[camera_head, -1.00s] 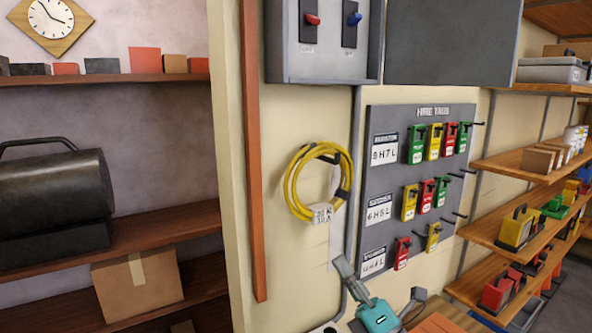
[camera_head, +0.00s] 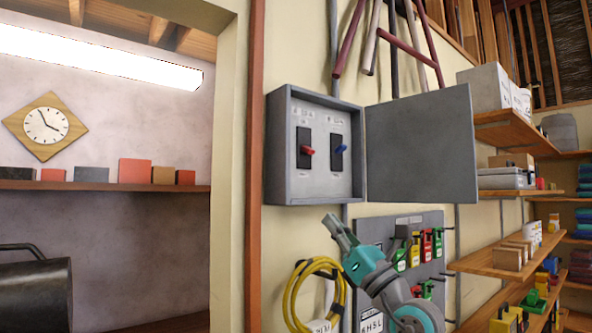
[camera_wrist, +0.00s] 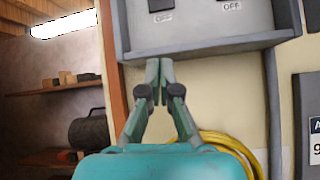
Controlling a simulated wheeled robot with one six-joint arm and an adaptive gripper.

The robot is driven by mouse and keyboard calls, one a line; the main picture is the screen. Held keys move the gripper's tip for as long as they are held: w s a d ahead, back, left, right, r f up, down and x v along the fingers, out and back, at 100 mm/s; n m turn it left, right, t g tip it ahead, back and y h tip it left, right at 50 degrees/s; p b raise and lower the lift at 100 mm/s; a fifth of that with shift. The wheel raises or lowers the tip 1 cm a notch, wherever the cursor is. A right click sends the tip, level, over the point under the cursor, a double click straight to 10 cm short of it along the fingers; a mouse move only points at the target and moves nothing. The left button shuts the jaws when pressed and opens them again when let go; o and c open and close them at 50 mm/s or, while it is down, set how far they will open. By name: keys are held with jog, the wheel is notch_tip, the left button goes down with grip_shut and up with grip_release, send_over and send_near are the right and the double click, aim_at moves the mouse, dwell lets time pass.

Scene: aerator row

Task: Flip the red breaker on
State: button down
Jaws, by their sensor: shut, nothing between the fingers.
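The red breaker (camera_head: 307,150) is a red lever on a black plate, on the left inside an open grey breaker box on the wall. I cannot tell its position clearly. A similar blue breaker (camera_head: 340,149) is to its right. My gripper (camera_head: 332,221) is shut and empty, just below the box's lower edge and apart from both levers. In the wrist view my gripper (camera_wrist: 159,68) points up at the box's bottom rim.
The box door (camera_head: 420,145) stands open to the right. A yellow cable coil (camera_head: 312,290) and a tag board (camera_head: 440,220) hang below. An orange-brown post (camera_head: 255,120) runs at the left. Shelves (camera_head: 505,255) stand at the right. The wall in front of the box is clear.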

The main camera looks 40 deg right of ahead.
jog(key=h, duration=0.1)
send_near(308, 150)
notch_tip(308, 150, down, 4)
jog(key=shift+d+n+t, duration=0.3)
jog(key=shift+d+n, duration=0.1)
jog(key=shift+d, duration=0.1)
jog(key=shift+w+r, duration=0.1)
jog(key=shift+w, duration=0.05)
jog(key=x, duration=1)
jog(key=shift+d, duration=0.1)
